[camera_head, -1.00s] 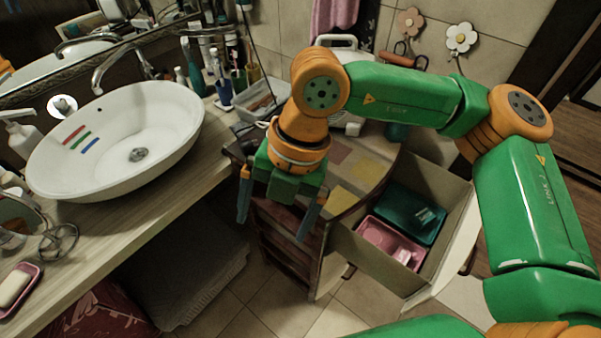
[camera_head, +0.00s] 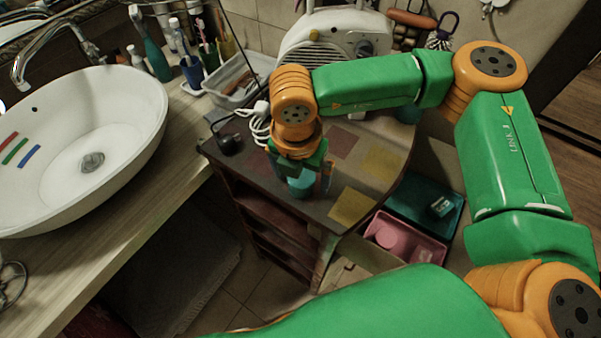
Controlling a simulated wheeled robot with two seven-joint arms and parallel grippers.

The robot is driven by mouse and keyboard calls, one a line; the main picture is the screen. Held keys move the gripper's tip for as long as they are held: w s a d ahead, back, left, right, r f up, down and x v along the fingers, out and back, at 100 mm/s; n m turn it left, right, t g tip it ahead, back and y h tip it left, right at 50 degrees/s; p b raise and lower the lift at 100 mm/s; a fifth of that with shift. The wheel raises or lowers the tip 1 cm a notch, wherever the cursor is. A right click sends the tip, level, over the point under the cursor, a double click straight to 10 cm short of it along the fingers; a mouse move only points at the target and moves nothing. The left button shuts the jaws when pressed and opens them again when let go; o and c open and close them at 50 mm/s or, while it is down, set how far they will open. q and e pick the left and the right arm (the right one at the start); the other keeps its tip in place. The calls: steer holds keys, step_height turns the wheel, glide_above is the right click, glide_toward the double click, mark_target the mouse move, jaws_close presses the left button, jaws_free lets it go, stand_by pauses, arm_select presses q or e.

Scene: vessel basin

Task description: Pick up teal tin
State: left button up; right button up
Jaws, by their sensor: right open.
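A teal tin (camera_head: 301,185) stands on the dark wooden cabinet top (camera_head: 318,212), near its front edge. My right gripper (camera_head: 300,180) points down over it, with one finger visible to the right of the tin. The gripper is open, and the tin shows between its fingers. The gripper body hides the tin's upper part, and I cannot tell whether a finger touches it. My left gripper is not in view.
A white heater (camera_head: 335,40) stands at the back of the cabinet. A dark round object with a cable (camera_head: 229,143) lies at its left. An open drawer holds a pink tray (camera_head: 405,243) and a teal tray (camera_head: 425,206). A white basin (camera_head: 90,140) is at left.

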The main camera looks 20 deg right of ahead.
steer(key=shift+w+f, duration=0.1)
steer(key=shift+f, duration=0.1)
steer(key=shift+s+r, duration=0.1)
steer(key=shift+s, duration=0.1)
steer(key=c, duration=1.4)
